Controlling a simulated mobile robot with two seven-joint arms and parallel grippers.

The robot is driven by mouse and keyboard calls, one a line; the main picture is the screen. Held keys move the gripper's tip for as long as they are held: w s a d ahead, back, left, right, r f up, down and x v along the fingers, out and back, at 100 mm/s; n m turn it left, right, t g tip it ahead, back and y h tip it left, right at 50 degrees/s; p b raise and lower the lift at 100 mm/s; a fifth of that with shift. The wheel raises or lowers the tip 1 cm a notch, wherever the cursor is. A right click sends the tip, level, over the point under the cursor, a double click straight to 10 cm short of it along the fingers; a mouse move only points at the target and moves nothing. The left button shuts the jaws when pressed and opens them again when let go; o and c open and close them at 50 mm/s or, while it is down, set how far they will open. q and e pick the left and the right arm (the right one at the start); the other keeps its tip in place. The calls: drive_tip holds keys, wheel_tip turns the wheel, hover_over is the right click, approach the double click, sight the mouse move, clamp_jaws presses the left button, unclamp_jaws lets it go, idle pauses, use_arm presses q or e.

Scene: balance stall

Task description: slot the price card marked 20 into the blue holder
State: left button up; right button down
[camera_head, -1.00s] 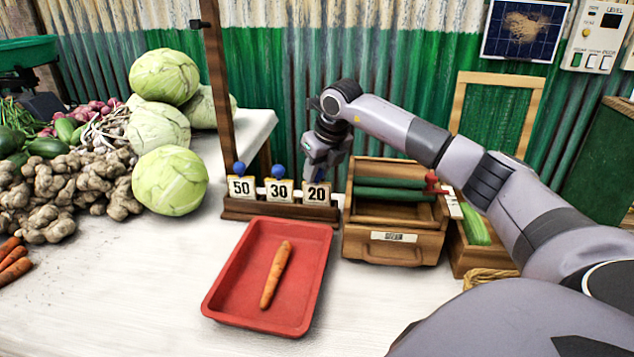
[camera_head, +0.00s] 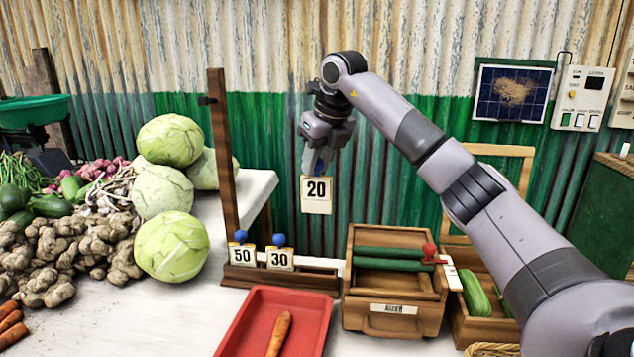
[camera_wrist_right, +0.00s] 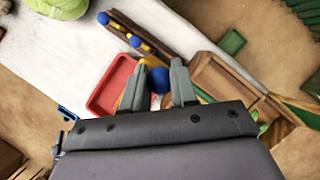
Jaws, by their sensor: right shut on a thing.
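The price card marked 20 (camera_head: 316,190) hangs upright below my right gripper (camera_head: 317,165), raised above the wooden rack (camera_head: 290,280). In the right wrist view a blue ball knob (camera_wrist_right: 160,80) sits between the fingers of my right gripper (camera_wrist_right: 161,82), which is shut on it. The card marked 50 (camera_head: 242,256) and the card marked 30 (camera_head: 280,259) stand in the rack, each with a blue knob. The rack's right place is empty. I cannot make out a blue holder for certain. My left gripper is not in view.
A wooden drawer box (camera_head: 392,315) stands right of the rack. A red tray (camera_head: 240,325) with a carrot (camera_head: 279,335) lies in front. A brown post (camera_head: 223,150) rises at the rack's left, near the cabbages (camera_head: 172,246). A thin blue frame (camera_wrist_right: 67,113) shows in the wrist view.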

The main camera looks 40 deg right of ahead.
drive_tip(key=shift+r, duration=0.6)
drive_tip(key=shift+r+p, duration=0.4)
drive_tip(key=shift+r, duration=0.05)
drive_tip(key=shift+r+p, duration=1.5)
drive_tip(key=shift+p, duration=0.5)
